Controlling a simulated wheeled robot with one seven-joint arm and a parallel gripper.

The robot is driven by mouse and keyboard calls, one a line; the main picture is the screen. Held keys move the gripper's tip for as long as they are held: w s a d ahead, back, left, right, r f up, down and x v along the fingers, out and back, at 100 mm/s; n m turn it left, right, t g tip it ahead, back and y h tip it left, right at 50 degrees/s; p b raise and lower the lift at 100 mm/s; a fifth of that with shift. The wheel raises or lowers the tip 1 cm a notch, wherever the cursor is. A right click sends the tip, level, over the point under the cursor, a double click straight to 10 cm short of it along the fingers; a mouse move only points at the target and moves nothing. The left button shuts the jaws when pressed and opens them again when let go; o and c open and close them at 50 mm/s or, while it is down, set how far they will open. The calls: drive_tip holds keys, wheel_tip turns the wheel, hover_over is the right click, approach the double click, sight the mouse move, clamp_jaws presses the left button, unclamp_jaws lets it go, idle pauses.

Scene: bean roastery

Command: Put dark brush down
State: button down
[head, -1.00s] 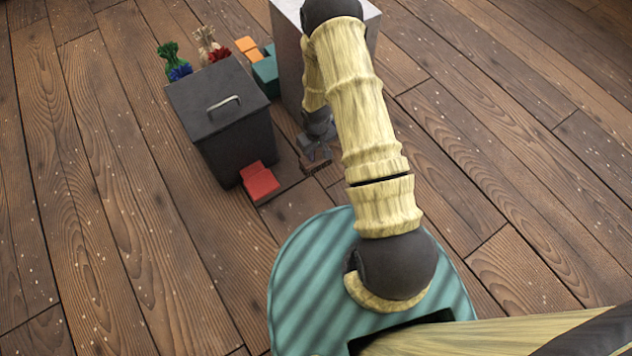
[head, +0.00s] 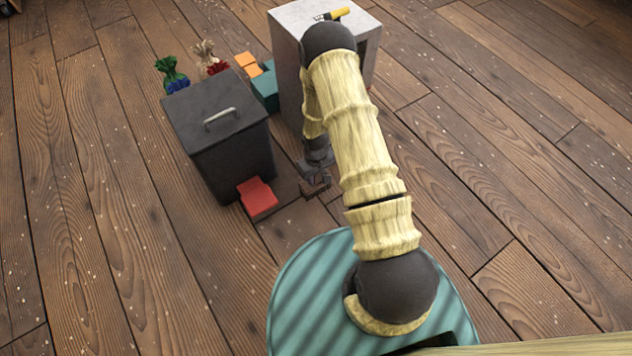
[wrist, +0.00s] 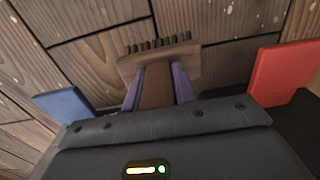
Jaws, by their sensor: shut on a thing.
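The dark brush (wrist: 158,85) is a brown brush with a row of dark bristles along its far edge. My gripper (wrist: 160,88) is shut on its handle, between two purple-grey fingers in the wrist view. In the head view my gripper (head: 315,172) is low, just right of the bin's red pedal, with the brush (head: 315,188) at its tip. The brush is close to the wooden floor; I cannot tell whether it touches. Part of its handle is hidden by the gripper body.
A dark lidded bin (head: 222,135) with a red pedal (head: 257,198) stands left of my gripper. A grey cabinet (head: 290,75) with a yellow-handled tool (head: 334,14) on top stands behind. Tied sacks (head: 172,75) and teal and orange blocks (head: 264,88) are at the back. Floor at left is clear.

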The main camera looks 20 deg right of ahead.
sight(316, 182)
drive_tip(key=shift+f+b, duration=1.2)
drive_tip(key=shift+f, duration=0.7)
drive_tip(key=shift+f, duration=0.15)
drive_tip(key=c, duration=1.1)
unclamp_jaws()
wheel_tip(316, 182, up, 12)
drive_tip(key=p, duration=0.8)
drive_tip(key=shift+r, duration=0.2)
